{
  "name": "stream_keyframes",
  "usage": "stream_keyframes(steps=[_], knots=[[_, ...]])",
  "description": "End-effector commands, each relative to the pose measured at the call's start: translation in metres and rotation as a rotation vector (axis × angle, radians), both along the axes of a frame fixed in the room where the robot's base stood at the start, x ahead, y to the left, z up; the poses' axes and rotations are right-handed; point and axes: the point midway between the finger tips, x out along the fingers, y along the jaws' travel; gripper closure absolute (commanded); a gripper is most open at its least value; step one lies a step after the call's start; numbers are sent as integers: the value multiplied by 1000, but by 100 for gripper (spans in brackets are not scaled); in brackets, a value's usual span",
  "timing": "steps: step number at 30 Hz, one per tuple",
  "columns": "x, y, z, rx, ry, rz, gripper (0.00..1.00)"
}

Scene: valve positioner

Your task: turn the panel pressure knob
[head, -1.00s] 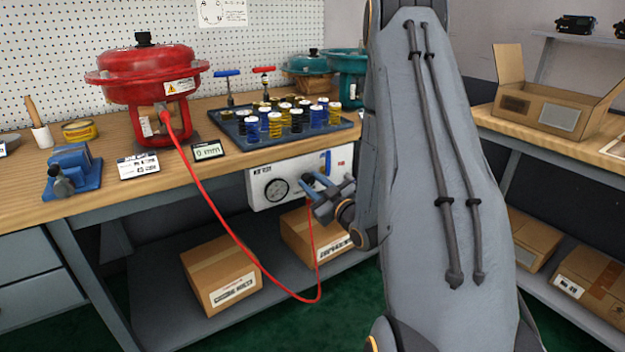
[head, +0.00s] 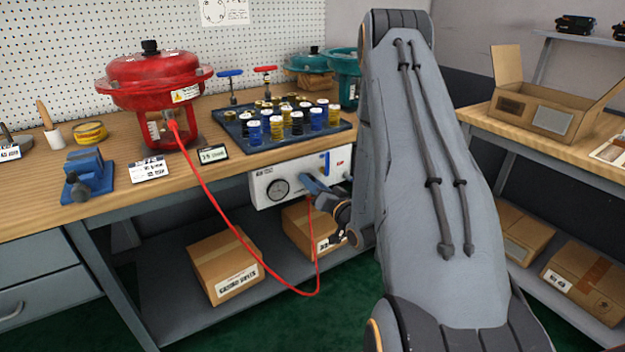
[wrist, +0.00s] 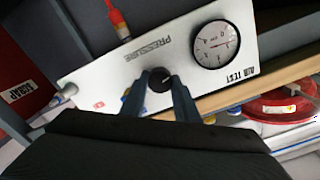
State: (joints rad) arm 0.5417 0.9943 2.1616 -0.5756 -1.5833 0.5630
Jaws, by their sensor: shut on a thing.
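The white air test panel (head: 262,185) hangs under the front edge of the bench; it also shows in the wrist view (wrist: 100,75), turned over. The black pressure knob (wrist: 160,80) sits below the word PRESSURE in the wrist view, beside the round gauge (wrist: 215,44). My gripper (wrist: 164,92) is shut on the knob, with one blue finger on each side of it. In the head view my gripper (head: 308,183) is at the panel front, and its fingers hide the knob. The gauge (head: 278,187) also shows there, left of my gripper.
A red hose (head: 232,230) loops from the red actuator (head: 150,85) down below the panel and up to it. A small display (head: 213,154) and a tray of springs (head: 240,140) stand on the bench above. Cardboard boxes (head: 222,262) sit on the lower shelf.

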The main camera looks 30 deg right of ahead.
Motion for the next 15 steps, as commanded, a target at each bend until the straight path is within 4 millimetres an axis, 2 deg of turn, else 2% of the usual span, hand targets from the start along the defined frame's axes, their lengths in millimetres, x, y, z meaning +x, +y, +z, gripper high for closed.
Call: stream_keyframes(steps=[15], knots=[[-1,0,-1,472,20,0,94]])
